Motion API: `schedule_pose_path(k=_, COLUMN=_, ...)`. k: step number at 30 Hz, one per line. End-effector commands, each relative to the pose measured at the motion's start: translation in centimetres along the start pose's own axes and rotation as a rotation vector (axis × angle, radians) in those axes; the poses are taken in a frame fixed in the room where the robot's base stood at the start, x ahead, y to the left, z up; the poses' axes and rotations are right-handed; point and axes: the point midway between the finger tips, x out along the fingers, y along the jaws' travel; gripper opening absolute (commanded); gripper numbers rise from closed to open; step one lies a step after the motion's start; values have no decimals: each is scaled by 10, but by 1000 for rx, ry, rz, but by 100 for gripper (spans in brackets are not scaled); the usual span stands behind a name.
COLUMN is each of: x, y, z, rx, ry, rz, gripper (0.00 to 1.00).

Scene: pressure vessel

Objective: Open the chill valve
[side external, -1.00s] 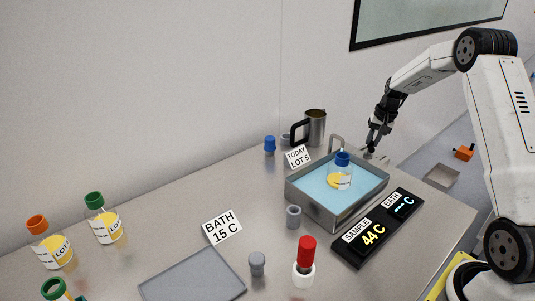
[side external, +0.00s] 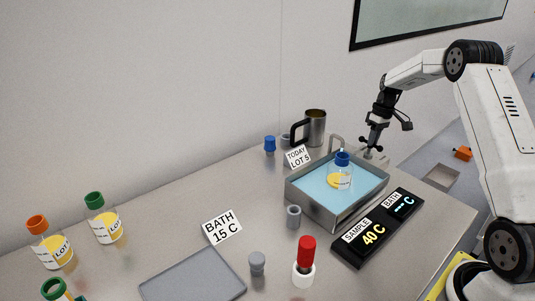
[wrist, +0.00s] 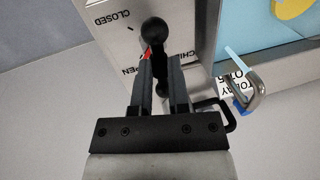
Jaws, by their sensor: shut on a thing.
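The chill valve has a black bar handle with round ball ends (wrist: 154,30) and a small red pointer (wrist: 147,53). A panel beside it carries the words CLOSED, CHILL and a partly hidden OPEN. My gripper (wrist: 160,72) is shut on the handle, with one finger on each side of it. In the side view my gripper (side external: 371,142) is at the valve behind the bath's far right corner. The fingers hide part of the valve and the lettering, so I cannot tell its exact setting.
The steel bath (side external: 312,200) holds blue liquid and a blue-capped bottle (side external: 341,178). A spout (side external: 336,142) stands at its back edge. The display (side external: 376,230) reads SAMPLE 40 C; its BATH reading shows dashes. A steel mug (side external: 315,128) stands behind the bath.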

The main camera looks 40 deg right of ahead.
Motion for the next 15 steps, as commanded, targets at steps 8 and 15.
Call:
schedule_pose_path(k=8, x=-1, y=0, z=-1, rx=-70, ry=-11, rz=2, gripper=0)
schedule_pose_path(k=15, x=-1, y=0, z=-1, rx=-75, ry=-12, rz=2, gripper=0)
